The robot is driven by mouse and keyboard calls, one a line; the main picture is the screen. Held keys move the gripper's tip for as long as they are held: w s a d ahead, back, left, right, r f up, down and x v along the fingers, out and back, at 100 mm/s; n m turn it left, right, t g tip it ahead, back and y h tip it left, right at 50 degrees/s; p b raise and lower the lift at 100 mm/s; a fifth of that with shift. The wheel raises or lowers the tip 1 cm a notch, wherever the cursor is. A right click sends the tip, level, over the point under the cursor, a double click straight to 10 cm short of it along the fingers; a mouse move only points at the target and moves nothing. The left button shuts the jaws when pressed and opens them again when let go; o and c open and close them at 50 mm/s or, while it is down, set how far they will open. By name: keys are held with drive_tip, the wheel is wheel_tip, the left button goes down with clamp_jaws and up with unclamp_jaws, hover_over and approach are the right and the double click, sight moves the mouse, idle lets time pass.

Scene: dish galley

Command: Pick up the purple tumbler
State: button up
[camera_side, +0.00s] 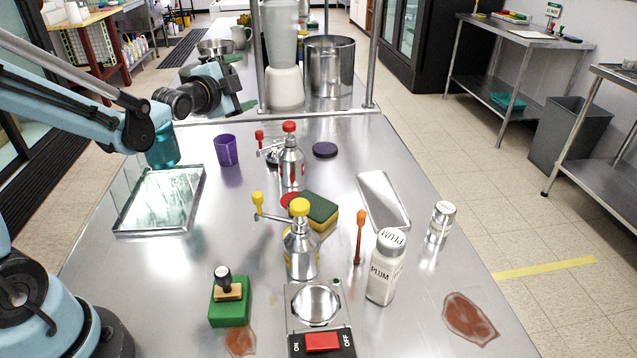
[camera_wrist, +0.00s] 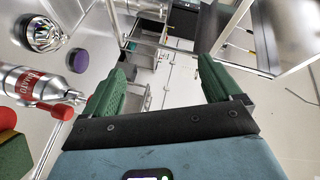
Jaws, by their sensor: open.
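The purple tumbler (camera_side: 227,150) stands upright on the steel counter (camera_side: 110,260), toward its left side and behind the glass-like tray, in the side view. My gripper (camera_side: 238,97) is above and behind the tumbler in that view, clear of it. In the wrist view my gripper (camera_wrist: 163,75) has its two green fingers spread wide with nothing held between them. I cannot make out the tumbler in the wrist view.
A teal tumbler (camera_side: 162,150) stands left of the purple one, partly hidden by my arm. The tray (camera_side: 160,203) lies in front. A red-topped bottle (camera_side: 291,165) and a dark purple disc (camera_side: 325,150) are to the right. A rail and steel pot (camera_side: 331,70) stand behind.

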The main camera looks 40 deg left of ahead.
drive_tip(key=s+a+f+m+y, duration=0.1)
drive_tip(key=s+a+f+m, duration=0.1)
drive_tip(key=s+f+m, duration=0.15)
drive_tip(key=m+g+y, duration=0.3)
drive_tip(key=m+g, duration=0.3)
drive_tip(key=m, duration=0.7)
approach(223, 146)
drive_tip(key=w, duration=0.1)
drive_tip(key=x, duration=1.2)
drive_tip(key=shift+s+a+f, duration=0.1)
drive_tip(key=shift+a+f, duration=0.2)
drive_tip(key=shift+a, duration=0.1)
drive_tip(key=shift+c, duration=0.3)
drive_tip(key=c, duration=1)
